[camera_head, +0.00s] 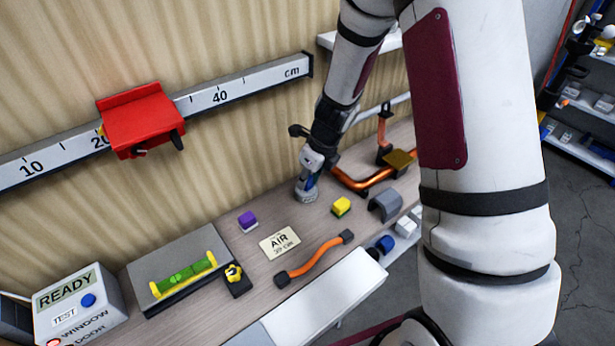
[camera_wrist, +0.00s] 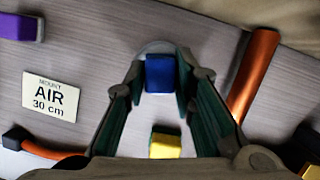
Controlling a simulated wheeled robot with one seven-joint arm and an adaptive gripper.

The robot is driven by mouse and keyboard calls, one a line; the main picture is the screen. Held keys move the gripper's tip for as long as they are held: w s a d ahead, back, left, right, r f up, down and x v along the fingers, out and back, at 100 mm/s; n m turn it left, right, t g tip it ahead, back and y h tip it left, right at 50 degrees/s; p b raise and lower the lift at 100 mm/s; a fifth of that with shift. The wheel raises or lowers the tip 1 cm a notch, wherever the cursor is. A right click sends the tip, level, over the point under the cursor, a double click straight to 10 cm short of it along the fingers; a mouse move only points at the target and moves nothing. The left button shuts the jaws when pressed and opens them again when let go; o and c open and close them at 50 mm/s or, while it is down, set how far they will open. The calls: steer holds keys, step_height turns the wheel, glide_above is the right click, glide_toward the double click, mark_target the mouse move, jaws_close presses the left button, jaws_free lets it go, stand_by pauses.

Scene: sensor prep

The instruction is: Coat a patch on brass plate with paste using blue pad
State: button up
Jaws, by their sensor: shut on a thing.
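My gripper (camera_wrist: 161,75) is shut on the blue pad (camera_wrist: 160,73), which sits between its fingertips in the wrist view. A pale round dish or disc (camera_wrist: 150,47) shows partly behind the pad; I cannot tell whether the pad touches it or what paste is there. In the head view my gripper (camera_head: 307,183) is low over the table near the wall, at a small pale round thing (camera_head: 305,195). A brass-coloured plate (camera_head: 400,159) stands to its right, beyond the copper pipe; any coating on it is too small to tell.
A copper pipe (camera_head: 365,183) lies right of my gripper. A yellow block (camera_head: 341,206), a purple block (camera_head: 247,220) and an AIR 30 cm card (camera_head: 279,242) are near. An orange hose (camera_head: 314,256), grey arch (camera_head: 385,206) and green level (camera_head: 183,274) also lie on the table (camera_head: 222,232).

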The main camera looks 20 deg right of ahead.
steer(key=shift+f, duration=0.45)
stand_by(1.2)
steer(key=shift+r, duration=0.15)
steer(key=shift+r+p, duration=2.4)
steer(key=shift+r, duration=1)
